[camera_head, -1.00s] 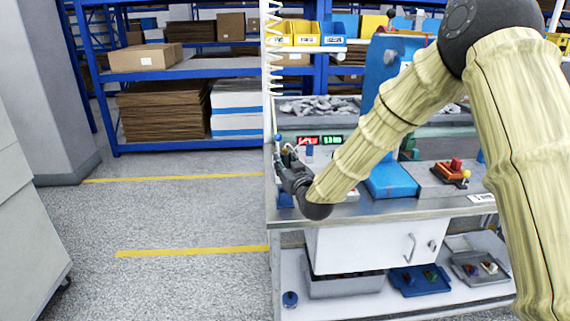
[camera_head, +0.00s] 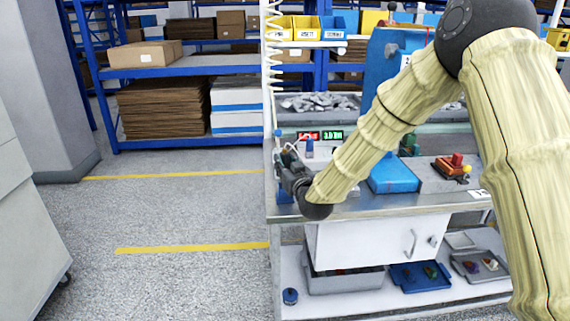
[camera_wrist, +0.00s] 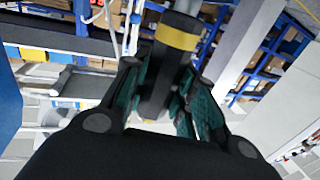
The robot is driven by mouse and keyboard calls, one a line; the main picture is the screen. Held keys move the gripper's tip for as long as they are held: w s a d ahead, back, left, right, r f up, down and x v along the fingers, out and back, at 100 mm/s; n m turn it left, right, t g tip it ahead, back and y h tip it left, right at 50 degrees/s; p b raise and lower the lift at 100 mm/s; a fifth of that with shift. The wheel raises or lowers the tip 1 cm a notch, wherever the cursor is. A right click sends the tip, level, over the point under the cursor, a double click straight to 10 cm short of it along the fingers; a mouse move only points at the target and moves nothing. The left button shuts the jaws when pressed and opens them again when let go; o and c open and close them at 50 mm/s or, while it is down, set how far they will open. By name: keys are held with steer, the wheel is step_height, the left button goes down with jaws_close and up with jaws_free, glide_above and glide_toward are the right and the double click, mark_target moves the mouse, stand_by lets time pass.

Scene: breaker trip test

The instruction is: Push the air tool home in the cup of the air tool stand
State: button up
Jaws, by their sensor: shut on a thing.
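My gripper (camera_head: 287,165) is at the left end of the workbench, beyond my wrist, and small in the head view. In the wrist view my gripper (camera_wrist: 160,105) is shut on the air tool (camera_wrist: 165,80), a dark cylinder with a yellow band, held between the green-padded fingers. A blue upright piece (camera_head: 284,195) shows beside my wrist at the bench's left edge; it may be part of the air tool stand. The stand's cup is not clearly visible, and I cannot tell how deep the tool sits in it.
The floor to the left is clear.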

steer(key=shift+f+b, duration=0.3)
steer(key=shift+f, duration=0.3)
steer(key=o, duration=1.1)
steer(key=v, duration=1.2)
steer(key=shift+o, duration=0.5)
steer(key=o, duration=0.9)
steer(key=shift+o, duration=0.2)
steer(key=shift+r, duration=0.15)
